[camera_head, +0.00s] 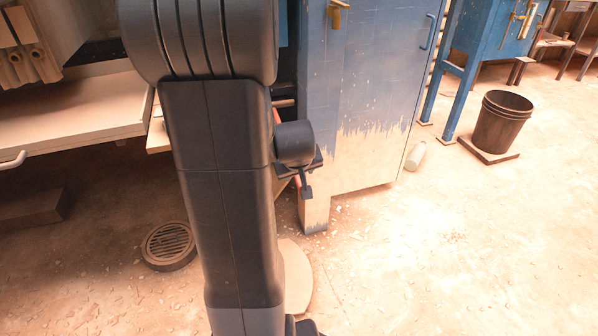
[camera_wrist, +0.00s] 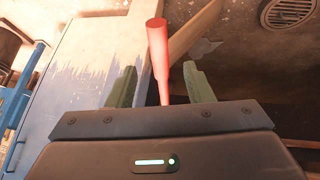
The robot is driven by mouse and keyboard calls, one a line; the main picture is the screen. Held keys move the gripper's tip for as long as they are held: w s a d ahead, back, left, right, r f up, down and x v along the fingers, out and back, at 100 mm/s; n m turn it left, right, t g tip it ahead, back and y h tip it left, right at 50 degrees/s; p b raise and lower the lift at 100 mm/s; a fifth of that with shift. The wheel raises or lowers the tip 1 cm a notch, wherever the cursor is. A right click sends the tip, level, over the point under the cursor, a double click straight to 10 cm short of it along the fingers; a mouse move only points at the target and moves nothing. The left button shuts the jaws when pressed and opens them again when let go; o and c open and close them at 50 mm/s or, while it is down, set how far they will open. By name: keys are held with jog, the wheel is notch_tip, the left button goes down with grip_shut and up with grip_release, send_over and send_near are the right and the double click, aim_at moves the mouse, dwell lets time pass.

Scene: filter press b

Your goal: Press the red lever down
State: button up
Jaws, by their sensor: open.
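The red lever (camera_wrist: 157,50) is a long red rod with a thicker end. In the wrist view it runs up through the middle of the picture, in the gap between the two green fingers. My gripper (camera_wrist: 160,76) is open, with one finger on each side of the lever. I cannot tell whether either finger touches it. The lever's lower end is hidden behind the gripper body. In the head view only slivers of red (camera_head: 297,182) show beside my arm, which hides most of the lever.
A blue and bare-wood cabinet (camera_head: 365,100) stands right of my arm. A pale bench (camera_head: 70,115) is at left. A round floor drain (camera_head: 169,246) lies below it. A dark bucket (camera_head: 502,122) and a pale bottle (camera_head: 416,156) are at right. The floor at front right is clear.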

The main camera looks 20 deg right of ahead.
aim_at(299, 179)
jog(key=p+v, duration=0.1)
jog(key=v, duration=0.4)
jog(key=shift+s+a+r, duration=0.1)
jog(key=shift+s+r, duration=0.15)
jog(key=b+x, duration=0.4)
jog(key=x, duration=0.9)
jog(key=shift+w+f+b, duration=0.25)
jog(key=shift+f+b, duration=0.05)
jog(key=shift+b, duration=0.1)
jog(key=shift+r, duration=0.1)
